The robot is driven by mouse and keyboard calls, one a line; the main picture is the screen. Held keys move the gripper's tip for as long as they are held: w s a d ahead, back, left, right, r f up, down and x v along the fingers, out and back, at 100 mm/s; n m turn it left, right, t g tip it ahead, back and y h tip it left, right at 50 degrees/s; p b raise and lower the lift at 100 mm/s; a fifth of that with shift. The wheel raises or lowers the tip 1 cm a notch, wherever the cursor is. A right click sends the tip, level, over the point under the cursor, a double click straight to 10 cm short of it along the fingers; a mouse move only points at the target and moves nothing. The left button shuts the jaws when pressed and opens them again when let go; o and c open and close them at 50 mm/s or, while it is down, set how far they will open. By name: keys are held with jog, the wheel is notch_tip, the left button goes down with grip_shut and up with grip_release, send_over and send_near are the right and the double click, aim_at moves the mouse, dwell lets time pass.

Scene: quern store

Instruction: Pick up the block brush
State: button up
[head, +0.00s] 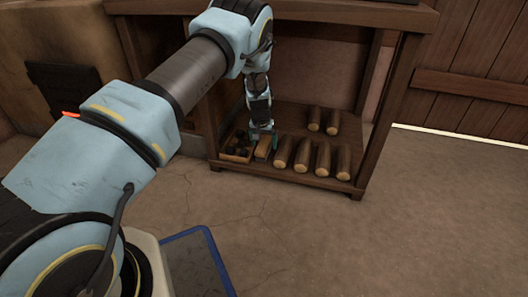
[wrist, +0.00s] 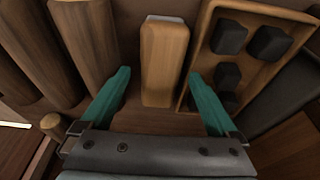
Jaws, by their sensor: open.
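The block brush (wrist: 163,62) is a long wooden block with a bit of white at its far end. It lies on the lower shelf and also shows in the head view (head: 264,147), between a small crate and a row of logs. My gripper (wrist: 160,103) points down at it, with its teal fingers open, one on each side of the brush's near part. The fingers look apart from the wood, with a gap on both sides. In the head view my gripper (head: 263,134) covers part of the brush.
A wooden crate (wrist: 188,100) with several dark lumps stands close beside one finger. Logs (wrist: 85,40) lie close on the other side. The wooden shelf (head: 290,112) has posts and a top board above my wrist. The floor (head: 310,235) in front is clear.

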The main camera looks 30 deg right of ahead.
aim_at(264, 144)
jog(key=shift+r, duration=0.15)
grip_shut()
notch_tip(264, 144, up, 10)
jog(key=p, duration=0.4)
jog(key=shift+p, duration=0.4)
dwell(0.4)
